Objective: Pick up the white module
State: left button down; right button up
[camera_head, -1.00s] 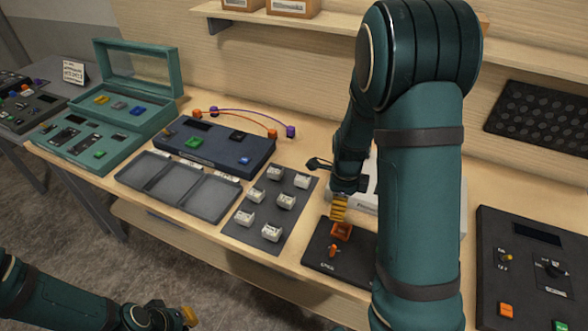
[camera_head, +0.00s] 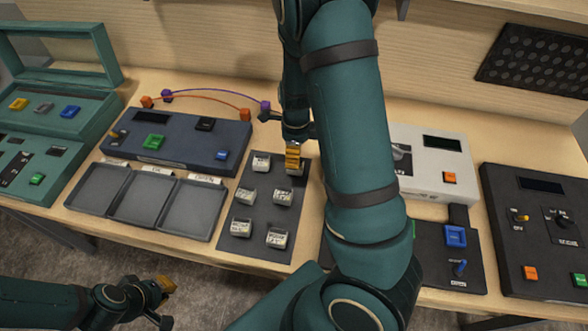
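Several small white modules stand on a dark grey pad (camera_head: 262,218), such as one at the back left (camera_head: 261,162), one in the middle left (camera_head: 246,195) and one at the front right (camera_head: 277,239). My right gripper (camera_head: 292,158) points down at the pad's back right corner, its yellow fingertips over or at the white module there (camera_head: 301,169). That module is mostly hidden, and I cannot tell whether the fingers touch it. My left gripper (camera_head: 166,286) is low at the front left, away from the modules; its opening is unclear.
A grey three-compartment tray (camera_head: 136,182) lies left of the pad, with a dark blue console (camera_head: 180,143) behind it. A white console (camera_head: 420,140), a dark panel with a blue button (camera_head: 455,237) and a black console (camera_head: 560,270) stand right. My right arm hides the middle.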

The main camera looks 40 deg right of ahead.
jog(key=f, duration=0.4)
jog(key=f+b, duration=0.1)
jog(key=f, duration=0.3)
jog(key=shift+w+d+f, duration=0.15)
jog(key=shift+w+f, duration=0.05)
jog(key=shift+f, duration=0.05)
jog(key=c, duration=1.3)
